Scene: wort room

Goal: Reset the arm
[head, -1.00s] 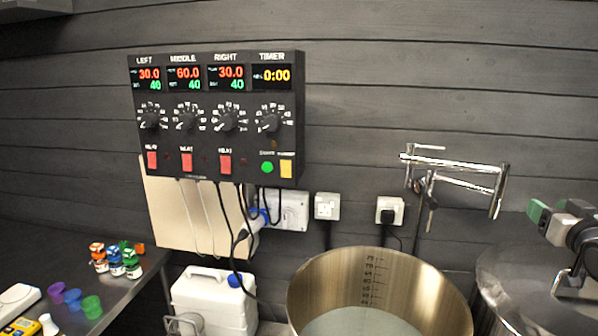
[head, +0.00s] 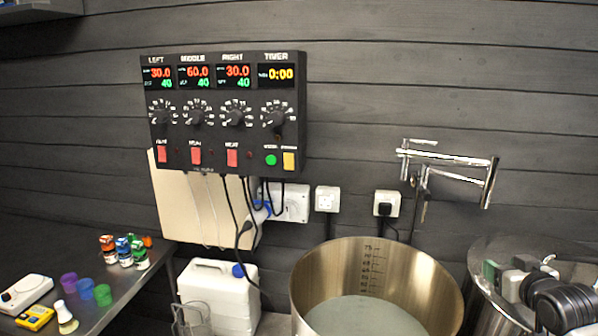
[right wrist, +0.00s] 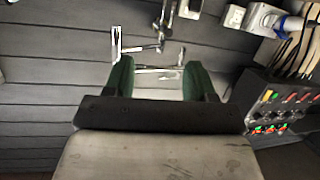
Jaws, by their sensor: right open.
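My right gripper (head: 500,276) is at the lower right in the head view, in front of the lidded steel pot and to the right of the open kettle. In the right wrist view its two green fingers (right wrist: 153,82) stand wide apart with nothing between them. Beyond them in that view are the grey plank wall and the chrome pot-filler tap (right wrist: 160,40). My left gripper is not in either view.
A control panel (head: 222,145) hangs on the wall. An open steel kettle (head: 440,285) holds cloudy liquid. A steel pot (head: 480,262) stands right of it. A white jerrycan (head: 215,290) stands left. The left table (head: 130,285) bears small jars and coloured cups.

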